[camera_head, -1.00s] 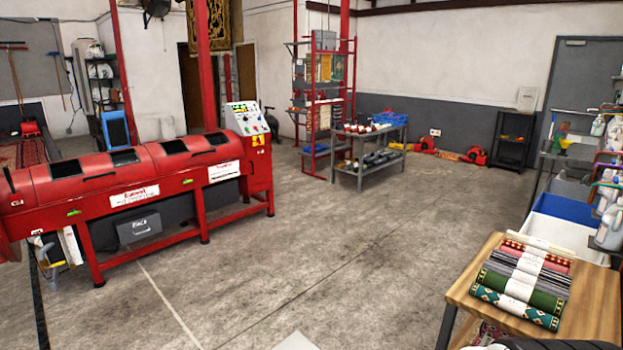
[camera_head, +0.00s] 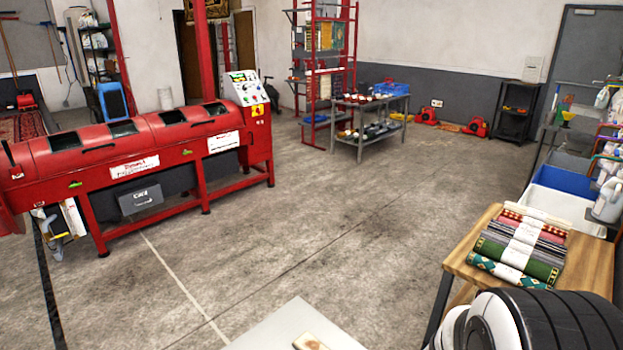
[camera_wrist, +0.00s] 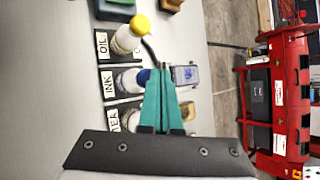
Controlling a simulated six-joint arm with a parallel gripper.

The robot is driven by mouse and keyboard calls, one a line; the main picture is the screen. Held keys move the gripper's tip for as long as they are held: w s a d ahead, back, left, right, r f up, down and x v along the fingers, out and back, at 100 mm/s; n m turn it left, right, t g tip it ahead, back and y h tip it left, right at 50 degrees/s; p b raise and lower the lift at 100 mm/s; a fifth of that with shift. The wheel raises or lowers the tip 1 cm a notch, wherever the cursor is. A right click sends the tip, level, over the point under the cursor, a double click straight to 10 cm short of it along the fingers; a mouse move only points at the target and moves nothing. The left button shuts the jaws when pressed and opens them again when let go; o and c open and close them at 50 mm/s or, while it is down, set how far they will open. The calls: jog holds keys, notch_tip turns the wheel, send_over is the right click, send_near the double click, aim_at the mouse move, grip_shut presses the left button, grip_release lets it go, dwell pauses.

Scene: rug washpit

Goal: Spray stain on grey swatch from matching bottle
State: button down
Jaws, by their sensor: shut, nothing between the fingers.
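In the wrist view, my gripper (camera_wrist: 165,70) is shut and empty, its teal fingers together above a pale tabletop (camera_wrist: 60,60). A yellow-capped bottle (camera_wrist: 126,40) stands by the label OIL. A blue-capped bottle (camera_wrist: 128,80) is by the label INK, just left of the fingers. A third bottle (camera_wrist: 128,120), by a label that seems to read TEA, is partly hidden by my gripper.
Green (camera_wrist: 118,4) and brown (camera_wrist: 170,5) items sit at the wrist view's top edge. In the head view, a beige piece with a brownish mark (camera_head: 312,342) lies on the pale tabletop. A wooden table (camera_head: 590,260) holds rolled rugs (camera_head: 515,250) at right. Open floor lies beyond.

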jog(key=shift+f, duration=0.3)
dwell(0.4)
jog(key=shift+r, duration=0.8)
jog(key=shift+r, duration=3)
jog(key=shift+r, duration=0.1)
notch_tip(320, 180, down, 6)
jog(key=shift+f, duration=0.15)
dwell(1.9)
